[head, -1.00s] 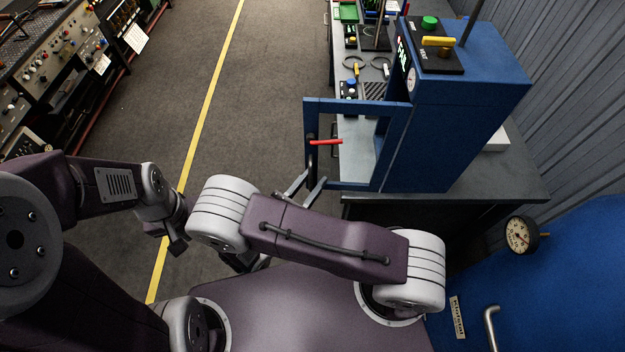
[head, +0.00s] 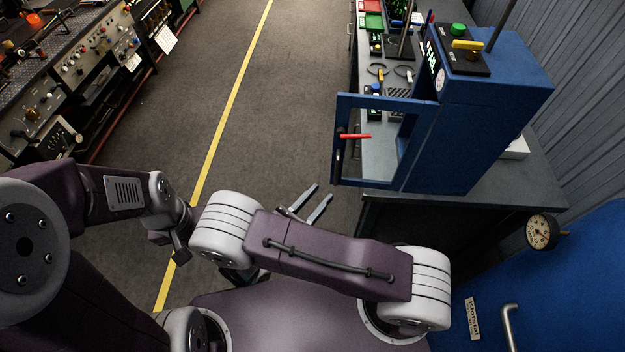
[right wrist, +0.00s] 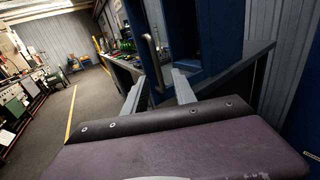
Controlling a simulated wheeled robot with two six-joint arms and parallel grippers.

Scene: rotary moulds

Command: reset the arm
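My right gripper (head: 323,190) is open and empty above the floor, left of and below the blue machine's open door frame (head: 338,140) in the head view. A visible gap lies between its fingers and the door. My right arm is folded across the front of my body. My left gripper (head: 181,250) shows only as a dark part at the left wrist; its fingers cannot be made out.
A blue cabinet (head: 570,290) with a gauge (head: 542,232) is at right. Control panels (head: 70,80) line the left. The floor between is clear.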

